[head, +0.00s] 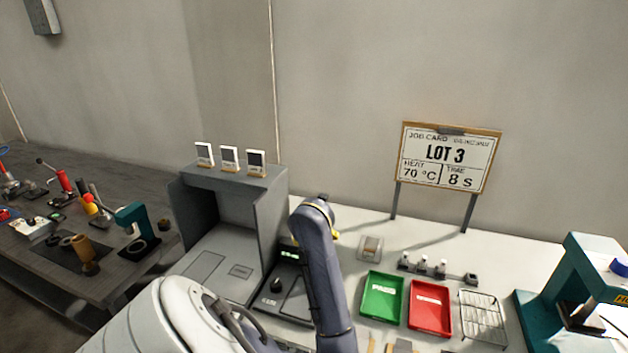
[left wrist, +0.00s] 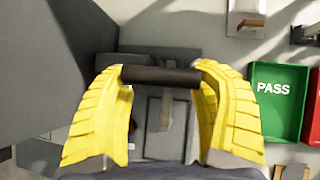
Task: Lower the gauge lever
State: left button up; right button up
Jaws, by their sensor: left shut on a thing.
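My left gripper (left wrist: 160,80) shows yellow fingers in the left wrist view. They are shut on the two ends of a dark cylinder (left wrist: 160,76), which lies crosswise between the fingertips. I cannot tell whether this cylinder is part of a lever. In the head view my own arm hides most of that gripper. Beneath and behind it is a dark unit (head: 289,281) with a small lit display and a black knob. A teal stand (head: 574,270) with a blue knob is at the right edge; no lever on it is clear. My right gripper is not in view.
A green PASS tray (head: 383,297) and a red tray (head: 430,307) lie right of my arm, with a wire rack (head: 483,318) beside them. A grey open booth (head: 263,225) stands left. A job card board (head: 450,160) reads LOT 3, 70 °C, 8 s.

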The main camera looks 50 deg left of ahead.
pick_arm(q)
jog(key=shift+w+d+f, duration=0.1)
jog(key=shift+d+f, duration=0.05)
dwell(0.6)
jog(key=o, duration=1.8)
jog(key=v, duration=1.2)
